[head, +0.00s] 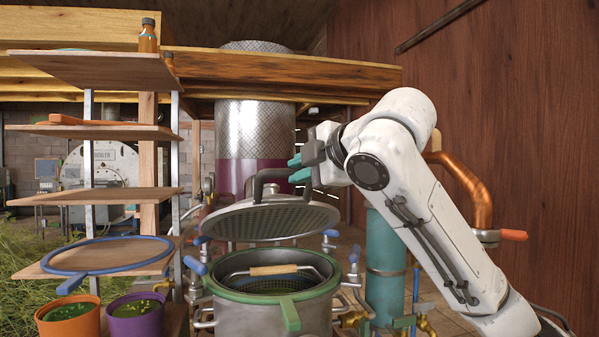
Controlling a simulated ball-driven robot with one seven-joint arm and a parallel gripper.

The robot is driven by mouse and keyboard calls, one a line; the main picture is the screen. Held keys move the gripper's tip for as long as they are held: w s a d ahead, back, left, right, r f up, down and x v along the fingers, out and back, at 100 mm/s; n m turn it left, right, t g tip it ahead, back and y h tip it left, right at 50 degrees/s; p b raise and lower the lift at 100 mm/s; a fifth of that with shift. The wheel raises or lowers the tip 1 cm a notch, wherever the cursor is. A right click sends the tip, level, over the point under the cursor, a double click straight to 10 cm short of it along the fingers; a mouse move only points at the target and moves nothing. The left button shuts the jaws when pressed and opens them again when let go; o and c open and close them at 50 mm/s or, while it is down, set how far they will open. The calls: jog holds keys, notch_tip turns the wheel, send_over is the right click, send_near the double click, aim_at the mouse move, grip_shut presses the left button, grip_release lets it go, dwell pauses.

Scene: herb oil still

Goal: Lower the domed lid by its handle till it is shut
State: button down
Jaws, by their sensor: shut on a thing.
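The domed lid (228,222) is a grey metal disc whose perforated underside partly faces me. It hangs tilted above the open still pot (262,317), with a clear gap over the rim. The pot has a green rim (245,297), and a wooden-handled basket (273,270) shows inside. The lid's dark, bent handle (272,174) rises from its top. My gripper (298,168), with teal fingertips, is shut on the handle near its right end. Part of the grip is hidden behind the fingers and the handle.
Blue-handled clamps (196,265) stand around the pot rim. A wooden shelf rack (95,197) at left holds a blue ring (108,271); orange (70,325) and purple (136,325) buckets stand below. A teal cylinder (386,262) and copper pipe (470,180) are at right.

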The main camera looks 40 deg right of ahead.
jog(key=s+a+f+n+t+b, duration=0.1)
jog(key=s+f+t+b, duration=0.1)
jog(key=f+b, duration=0.9)
jog(key=s+a+f+n+t+b, duration=0.1)
jog(key=s+f+t+b, duration=0.2)
jog(key=f+b, duration=0.9)
jog(key=shift+s+a+f, duration=0.3)
jog(key=shift+s+f, duration=0.15)
jog(key=shift+f, duration=0.15)
jog(key=c, duration=1.3)
grip_release()
jog(key=shift+o, duration=1.2)
jog(key=s+f+b, duration=0.1)
jog(key=s+b, duration=0.5)
jog(key=s, duration=0.4)
jog(key=shift+s+f+b, duration=0.4)
